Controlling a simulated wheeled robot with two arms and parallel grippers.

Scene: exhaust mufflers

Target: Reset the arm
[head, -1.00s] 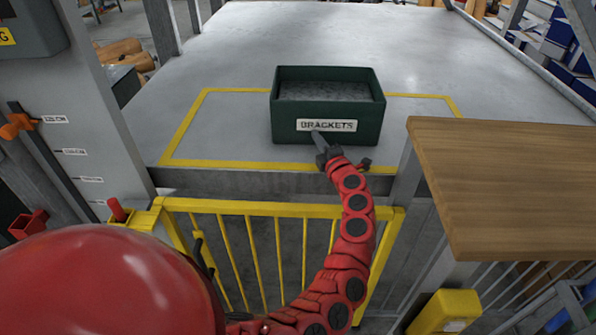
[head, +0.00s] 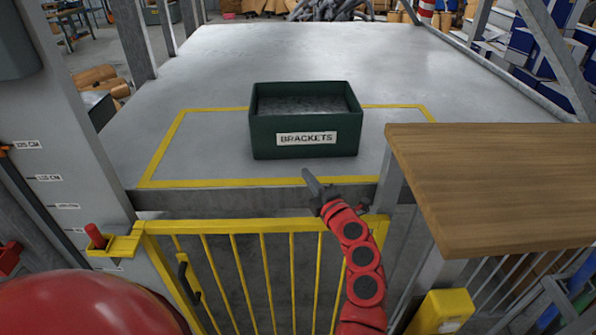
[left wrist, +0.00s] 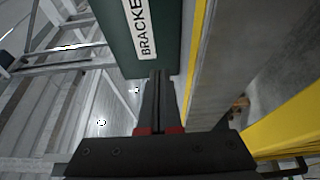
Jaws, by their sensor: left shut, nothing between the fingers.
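My red left arm reaches up from the bottom of the head view. Its left gripper (head: 312,184) is just in front of the platform's front edge, below and apart from the green bin. In the left wrist view the two dark fingers (left wrist: 158,100) lie together, shut and empty, pointing toward the bin. The green bin labelled BRACKETS (head: 262,137) stands upright inside a yellow outline on the grey platform. It also shows at the top of the left wrist view (left wrist: 118,22). My right gripper is not seen.
A yellow gate (head: 265,226) stands below the platform edge. A wooden tabletop (head: 500,185) is close on the right, with a yellow box (head: 442,308) below it. A grey post (head: 65,130) with height labels stands on the left. The platform behind the bin (head: 300,55) is clear.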

